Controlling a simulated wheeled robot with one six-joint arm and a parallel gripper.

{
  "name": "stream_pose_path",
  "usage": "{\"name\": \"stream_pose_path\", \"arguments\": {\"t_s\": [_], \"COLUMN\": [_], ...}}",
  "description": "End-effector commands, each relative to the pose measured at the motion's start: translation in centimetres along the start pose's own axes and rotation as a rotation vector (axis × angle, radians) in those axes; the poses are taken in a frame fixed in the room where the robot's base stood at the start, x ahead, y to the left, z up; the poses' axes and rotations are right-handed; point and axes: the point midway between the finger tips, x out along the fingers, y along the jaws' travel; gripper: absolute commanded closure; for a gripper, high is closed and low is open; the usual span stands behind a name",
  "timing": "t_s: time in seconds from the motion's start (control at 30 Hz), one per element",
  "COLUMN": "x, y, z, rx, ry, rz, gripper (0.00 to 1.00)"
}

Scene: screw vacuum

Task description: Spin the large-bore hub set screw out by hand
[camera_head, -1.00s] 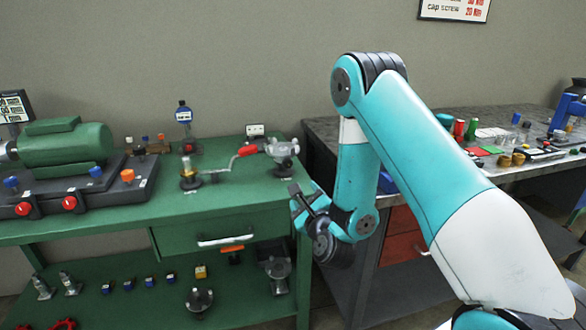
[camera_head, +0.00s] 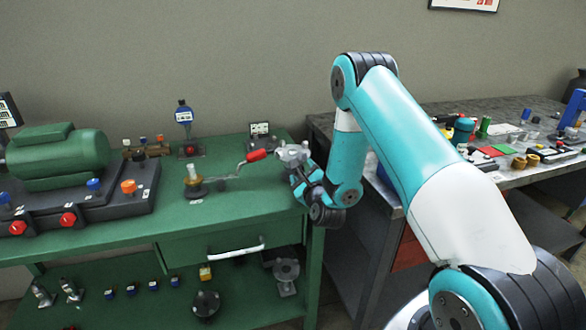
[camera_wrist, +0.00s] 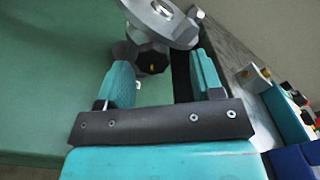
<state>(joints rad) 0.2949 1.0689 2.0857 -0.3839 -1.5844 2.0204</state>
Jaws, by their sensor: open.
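A grey metal hub fitting (camera_head: 292,154) stands at the right end of the green bench, beside a crank with a red handle (camera_head: 257,155). In the wrist view the hub's round grey flange (camera_wrist: 160,18) is at the top, with a dark faceted part with a small yellow mark (camera_wrist: 152,64) below it. I cannot tell for sure which part is the set screw. My gripper (camera_head: 302,180) is at the bench's right edge, close to the hub. In the wrist view my gripper (camera_wrist: 162,66) is open, its fingers on either side of the dark part, with nothing gripped.
A drawer handle (camera_head: 234,252) sticks out in front. A cluttered grey table (camera_head: 420,128) stands at the right.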

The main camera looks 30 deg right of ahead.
Motion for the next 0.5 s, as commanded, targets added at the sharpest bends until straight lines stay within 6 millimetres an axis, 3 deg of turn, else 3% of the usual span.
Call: {"name": "stream_pose_path", "arguments": {"t_s": [0.3, 0.37, 0.5], "x": [0.13, 0.13, 0.12], "y": [1.03, 1.10, 1.11], "z": [0.93, 1.00, 1.00], "rx": [0.000, 0.000, 0.000], "ry": [-0.013, -0.014, -0.014], "rz": [0.014, 0.015, 0.015], "gripper": [0.40, 0.51, 0.83]}}
